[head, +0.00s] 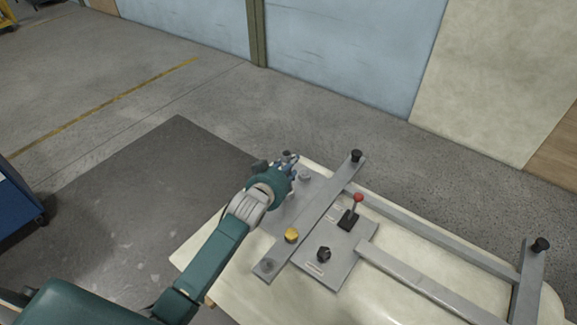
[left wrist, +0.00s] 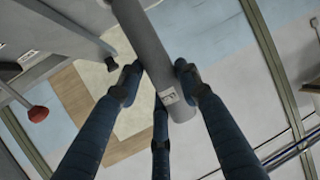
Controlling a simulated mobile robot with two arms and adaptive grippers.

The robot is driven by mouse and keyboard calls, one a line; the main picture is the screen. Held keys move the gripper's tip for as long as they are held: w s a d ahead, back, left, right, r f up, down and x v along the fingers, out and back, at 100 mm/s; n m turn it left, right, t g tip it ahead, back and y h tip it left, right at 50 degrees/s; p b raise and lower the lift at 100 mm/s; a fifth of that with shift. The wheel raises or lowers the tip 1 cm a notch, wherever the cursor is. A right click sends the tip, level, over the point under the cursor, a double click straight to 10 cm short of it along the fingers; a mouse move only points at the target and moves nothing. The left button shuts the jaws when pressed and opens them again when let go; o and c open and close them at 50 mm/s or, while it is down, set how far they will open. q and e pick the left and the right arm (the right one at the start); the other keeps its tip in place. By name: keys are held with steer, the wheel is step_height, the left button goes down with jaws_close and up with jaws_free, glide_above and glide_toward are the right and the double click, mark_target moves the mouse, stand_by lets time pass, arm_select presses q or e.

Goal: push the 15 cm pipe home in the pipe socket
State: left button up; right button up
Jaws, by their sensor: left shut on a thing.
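The pipe (left wrist: 145,40) is a grey cylinder with a small white label in the left wrist view. It runs from the top edge down between the blue fingers of my left gripper (left wrist: 157,85), which is shut on it. The pipe's upper end leaves the picture. In the head view my left gripper (head: 288,166) is at the far left end of the grey frame, and the pipe is mostly hidden there. I cannot pick out the pipe socket for sure, so I cannot tell how the pipe sits relative to it. My right gripper is not in view.
A grey metal frame (head: 322,212) lies on a pale shell (head: 205,250). A red-knobbed lever (head: 357,199), a yellow knob (head: 291,236) and a black knob (head: 324,254) stand on it. Black-topped posts (head: 356,156) rise at its corners. The floor beyond is clear.

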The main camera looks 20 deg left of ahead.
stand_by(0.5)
arm_select(q)
steer(key=shift+r+p, duration=0.1)
steer(key=shift+p, duration=0.4)
stand_by(0.5)
steer(key=shift+s+f+b, duration=0.1)
steer(key=shift+f+b, duration=1.5)
steer(key=shift+f, duration=0.75)
steer(key=shift+f, duration=0.1)
steer(key=o, duration=1.2)
steer(key=shift+o, duration=0.2)
steer(key=v, duration=1.2)
